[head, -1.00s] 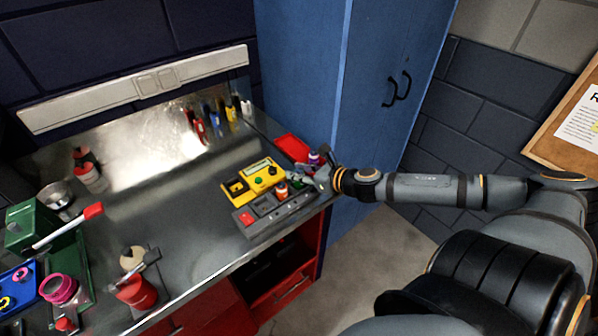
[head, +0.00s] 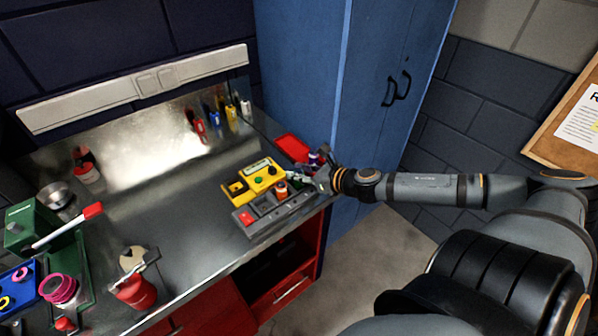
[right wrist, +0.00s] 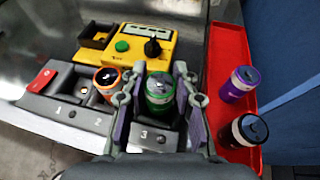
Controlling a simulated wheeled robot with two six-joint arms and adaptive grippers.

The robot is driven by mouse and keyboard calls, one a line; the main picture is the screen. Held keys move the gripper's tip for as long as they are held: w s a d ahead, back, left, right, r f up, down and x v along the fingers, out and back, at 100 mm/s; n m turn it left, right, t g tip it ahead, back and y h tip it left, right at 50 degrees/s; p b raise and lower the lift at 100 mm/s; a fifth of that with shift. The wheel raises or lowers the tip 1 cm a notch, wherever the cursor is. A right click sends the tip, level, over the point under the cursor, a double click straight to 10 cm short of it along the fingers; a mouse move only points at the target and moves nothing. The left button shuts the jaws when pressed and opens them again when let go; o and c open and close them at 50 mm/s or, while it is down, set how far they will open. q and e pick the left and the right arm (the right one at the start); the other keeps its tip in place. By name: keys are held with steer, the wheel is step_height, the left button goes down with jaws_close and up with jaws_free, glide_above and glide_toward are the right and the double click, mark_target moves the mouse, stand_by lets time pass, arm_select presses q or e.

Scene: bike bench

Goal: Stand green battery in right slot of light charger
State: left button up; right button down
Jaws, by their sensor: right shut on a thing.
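The grey charger (head: 288,211) lies at the bench's right end. In the right wrist view the charger (right wrist: 66,110) has slots numbered 1 to 3 from left to right, with a red switch at its left end. My right gripper (right wrist: 160,92) is shut on the green battery (right wrist: 159,88), which looks upright at slot 3, the right slot. The fingers hide the slot's edges, so I cannot tell how deep the battery sits. In the head view my right gripper (head: 323,178) is at the charger's right end. My left gripper is not in view.
An orange-ringed battery (right wrist: 106,79) stands in slot 2; slot 1 is empty. A yellow tester (right wrist: 125,47) is behind the charger. A red tray (right wrist: 231,50) on the right holds a purple battery (right wrist: 238,84) and a black one (right wrist: 243,131). A blue cabinet (head: 300,60) stands close behind.

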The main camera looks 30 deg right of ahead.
steer(key=shift+f+b, duration=0.5)
steer(key=shift+f, duration=0.1)
steer(key=c, duration=1.3)
jaws_free()
steer(key=shift+r, duration=0.1)
